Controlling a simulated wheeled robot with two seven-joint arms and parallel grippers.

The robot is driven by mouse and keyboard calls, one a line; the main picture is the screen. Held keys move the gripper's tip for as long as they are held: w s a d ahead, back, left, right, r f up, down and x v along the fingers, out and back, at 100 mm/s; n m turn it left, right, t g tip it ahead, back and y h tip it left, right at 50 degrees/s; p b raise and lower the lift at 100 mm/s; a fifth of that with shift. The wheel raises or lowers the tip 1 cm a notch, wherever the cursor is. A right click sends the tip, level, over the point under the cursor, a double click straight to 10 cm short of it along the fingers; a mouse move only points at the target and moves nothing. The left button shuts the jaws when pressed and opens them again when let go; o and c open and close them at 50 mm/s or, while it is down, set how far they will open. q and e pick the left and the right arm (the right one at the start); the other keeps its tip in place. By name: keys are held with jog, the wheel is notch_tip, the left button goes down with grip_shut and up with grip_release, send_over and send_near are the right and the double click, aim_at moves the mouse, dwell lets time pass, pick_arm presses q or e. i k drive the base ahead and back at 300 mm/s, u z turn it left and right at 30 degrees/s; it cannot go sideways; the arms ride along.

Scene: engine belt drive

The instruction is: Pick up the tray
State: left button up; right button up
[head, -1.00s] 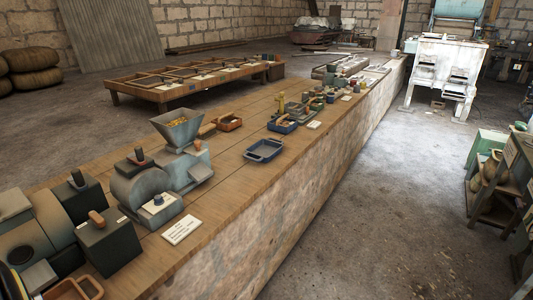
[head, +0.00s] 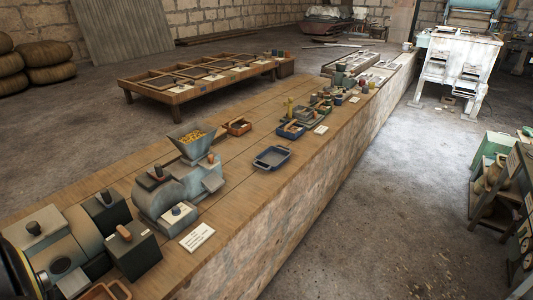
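An empty blue tray with raised sides (head: 272,158) sits on the long wooden bench top (head: 252,195), near its front edge. Another blue tray (head: 291,130) with items in it stands farther along the bench. A small brown tray (head: 237,127) lies behind and left of the empty blue one. An orange-brown tray (head: 106,291) is partly cut off at the bottom left. Neither of my grippers is in view.
A grey machine with a hopper of yellow bits (head: 192,140) stands left of the empty blue tray, with a white label card (head: 197,237) in front. Dark machine blocks fill the near left end. Concrete floor (head: 370,215) is clear right of the bench.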

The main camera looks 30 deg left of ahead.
aim_at(271, 158)
jog(key=u, duration=0.15)
jog(key=i, duration=2.65)
jog(key=u, duration=3.25)
